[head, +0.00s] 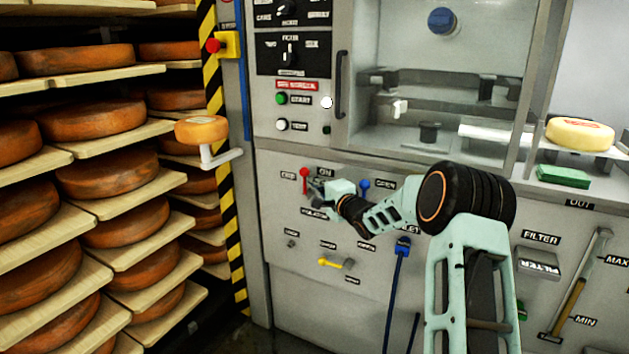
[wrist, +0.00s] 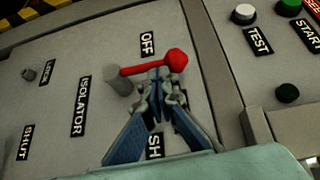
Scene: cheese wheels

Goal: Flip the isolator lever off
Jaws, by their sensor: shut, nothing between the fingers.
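The isolator lever is a red arm with a round knob; it shows in the wrist view (wrist: 175,60) and in the head view (head: 303,174). Its grey pivot (wrist: 118,78) is at the left in the wrist view.
A bracket holding a cheese wheel (head: 201,129) juts out at left, before the cheese shelves (head: 130,207). A cabinet ledge (wrist: 225,75) rises beside the panel.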

